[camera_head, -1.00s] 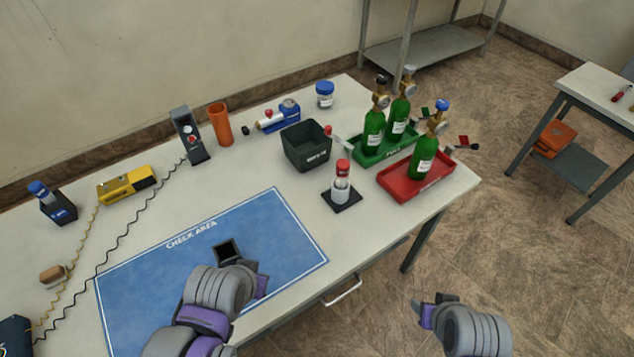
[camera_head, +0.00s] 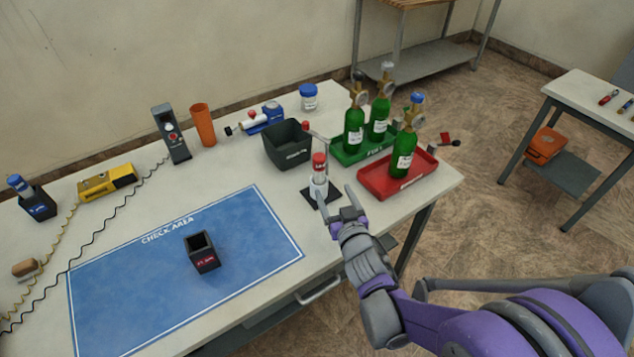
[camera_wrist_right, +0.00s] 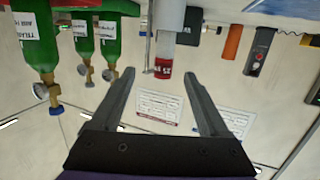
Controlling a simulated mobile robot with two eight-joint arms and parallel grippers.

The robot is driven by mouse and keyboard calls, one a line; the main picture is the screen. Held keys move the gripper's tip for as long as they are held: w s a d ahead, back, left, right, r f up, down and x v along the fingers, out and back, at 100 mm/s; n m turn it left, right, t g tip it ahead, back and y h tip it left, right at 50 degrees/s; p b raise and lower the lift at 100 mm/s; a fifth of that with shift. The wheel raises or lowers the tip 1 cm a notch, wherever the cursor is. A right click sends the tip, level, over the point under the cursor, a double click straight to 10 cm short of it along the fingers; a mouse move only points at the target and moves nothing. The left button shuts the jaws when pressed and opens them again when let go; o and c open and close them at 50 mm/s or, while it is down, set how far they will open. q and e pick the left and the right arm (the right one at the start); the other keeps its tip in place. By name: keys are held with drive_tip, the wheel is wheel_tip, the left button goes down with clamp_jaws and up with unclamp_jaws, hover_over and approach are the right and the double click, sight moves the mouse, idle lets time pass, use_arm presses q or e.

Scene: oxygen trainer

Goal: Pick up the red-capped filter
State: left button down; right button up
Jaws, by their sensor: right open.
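The red-capped filter (camera_head: 319,172), a white cylinder with a red top, stands upright in a holder on a black square base (camera_head: 328,200) near the table's front edge. My right gripper (camera_head: 337,203) is open and empty just in front of it, at the right. In the right wrist view the picture is upside down, and the filter's red cap (camera_wrist_right: 166,82) shows between the spread fingers of the right gripper (camera_wrist_right: 160,74), apparently beyond them. I cannot tell whether any finger touches it. My left gripper is out of view.
A red tray (camera_head: 432,176) with a green cylinder is close on the right. A green tray (camera_head: 342,157) with green cylinders and a black bin (camera_head: 287,154) stand behind. A small dark open box (camera_head: 202,262) sits on the blue check area mat (camera_head: 130,290).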

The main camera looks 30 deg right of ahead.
sight(321, 170)
drive_tip(key=w, duration=0.2)
drive_tip(key=w+t, duration=0.1)
drive_tip(key=w, duration=0.1)
drive_tip(key=w+d+t+y, duration=0.1)
drive_tip(key=w, duration=0.1)
drive_tip(key=shift+f+n, duration=0.15)
drive_tip(key=shift+n, duration=0.25)
drive_tip(key=w, duration=0.3)
drive_tip(key=w+d+p, duration=0.1)
drive_tip(key=w, duration=0.1)
drive_tip(key=shift+w+f, duration=0.2)
drive_tip(key=shift+w, duration=0.05)
clamp_jaws()
